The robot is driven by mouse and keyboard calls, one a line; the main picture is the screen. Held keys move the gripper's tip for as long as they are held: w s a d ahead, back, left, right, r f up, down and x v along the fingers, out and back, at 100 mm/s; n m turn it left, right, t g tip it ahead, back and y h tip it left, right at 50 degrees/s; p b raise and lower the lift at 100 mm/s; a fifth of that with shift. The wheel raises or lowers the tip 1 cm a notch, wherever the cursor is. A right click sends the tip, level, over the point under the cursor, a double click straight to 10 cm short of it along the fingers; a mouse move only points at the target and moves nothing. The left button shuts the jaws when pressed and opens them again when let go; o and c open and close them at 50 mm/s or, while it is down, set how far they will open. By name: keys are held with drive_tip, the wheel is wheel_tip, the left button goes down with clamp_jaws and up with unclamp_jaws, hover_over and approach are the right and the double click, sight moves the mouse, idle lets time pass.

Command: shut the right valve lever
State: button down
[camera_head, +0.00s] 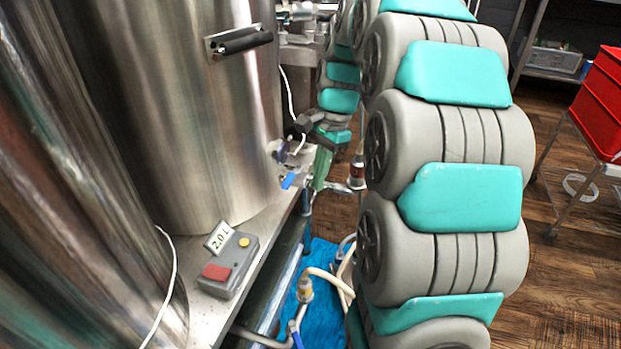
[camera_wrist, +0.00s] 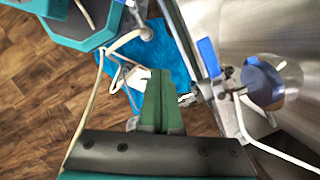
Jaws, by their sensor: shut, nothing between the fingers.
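A blue valve lever (camera_head: 288,181) sticks out at the tank platform's edge, close to the left of my gripper (camera_head: 317,184). The same lever shows large in the wrist view (camera_wrist: 209,57), to the upper right of my green gripper fingers (camera_wrist: 161,75). The fingers are together with nothing between them. In the wrist view there is a gap between fingertips and lever; I cannot tell their difference in depth. Another blue lever (camera_head: 296,333) is low at the front, by a hose fitting. The valve body (camera_wrist: 220,88) is partly visible beside my fingers.
Steel tanks (camera_head: 190,120) stand on the left, with a grey control box (camera_head: 227,264) on their platform. Pale hoses (camera_head: 325,277) run over a blue mat (camera_head: 322,262). A red crate (camera_head: 598,108) sits on a rack at right. Wooden floor (camera_head: 560,265) is open at right.

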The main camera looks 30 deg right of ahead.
drive_tip(key=s+a+v, duration=0.1)
drive_tip(key=s+v, duration=0.1)
drive_tip(key=v, duration=0.7)
drive_tip(key=s+a+f+n+g+h, duration=0.1)
drive_tip(key=s+a+f+n, duration=0.5)
drive_tip(key=s+a, duration=0.4)
drive_tip(key=s+a+f+n+h, duration=0.1)
drive_tip(key=s+f+n, duration=0.3)
drive_tip(key=s, duration=0.3)
drive_tip(key=s+a+f+n, duration=0.2)
drive_tip(key=s+f+n, duration=0.2)
drive_tip(key=s, duration=0.4)
drive_tip(key=shift+f+n+h+b, duration=0.15)
drive_tip(key=shift+n+h+b, duration=0.25)
drive_tip(key=shift+n, duration=0.2)
drive_tip(key=shift+a, duration=0.2)
